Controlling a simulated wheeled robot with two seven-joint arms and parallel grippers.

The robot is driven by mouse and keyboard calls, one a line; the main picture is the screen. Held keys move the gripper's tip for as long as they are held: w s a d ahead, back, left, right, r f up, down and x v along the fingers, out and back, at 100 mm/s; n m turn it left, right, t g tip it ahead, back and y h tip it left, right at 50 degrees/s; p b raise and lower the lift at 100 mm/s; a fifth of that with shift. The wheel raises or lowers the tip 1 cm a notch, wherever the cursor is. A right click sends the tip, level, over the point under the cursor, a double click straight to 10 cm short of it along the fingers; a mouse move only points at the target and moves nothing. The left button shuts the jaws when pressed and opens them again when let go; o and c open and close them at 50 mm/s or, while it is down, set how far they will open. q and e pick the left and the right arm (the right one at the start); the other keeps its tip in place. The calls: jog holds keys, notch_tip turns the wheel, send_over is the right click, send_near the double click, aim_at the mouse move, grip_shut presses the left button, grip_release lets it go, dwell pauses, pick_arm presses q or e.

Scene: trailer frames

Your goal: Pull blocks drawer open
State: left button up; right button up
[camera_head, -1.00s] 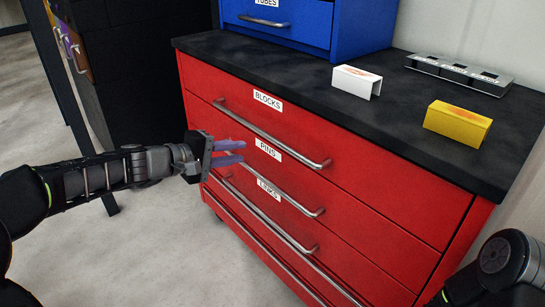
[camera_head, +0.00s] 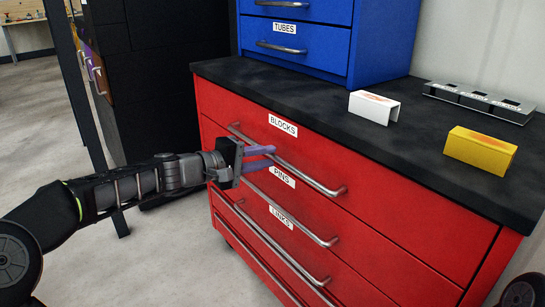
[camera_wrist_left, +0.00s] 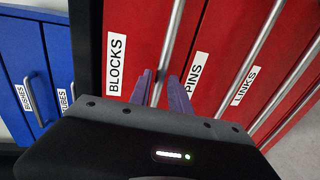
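The red cabinet's BLOCKS drawer (camera_head: 330,168) is the top one, under the black counter, and it is closed. Its long silver handle (camera_head: 318,180) runs below the BLOCKS label; it also shows in the left wrist view (camera_wrist_left: 174,32). My left gripper (camera_head: 268,157) is open, its two purple fingers apart at the left part of this handle. In the left wrist view the fingers (camera_wrist_left: 161,92) appear on either side of the handle bar. I cannot tell whether they touch it. My right gripper is out of view; only a bit of that arm shows at the lower right.
The PINS handle (camera_head: 292,209) and LINKS handle (camera_head: 275,250) lie just below. A blue cabinet (camera_head: 385,42), a white block (camera_head: 373,108), a yellow block (camera_head: 480,151) and a grey tray (camera_head: 480,101) stand on the counter. The floor left of the cabinet is open.

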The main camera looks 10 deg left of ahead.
pick_arm(q)
jog(key=shift+x, duration=1.3)
grip_shut()
dwell(0.5)
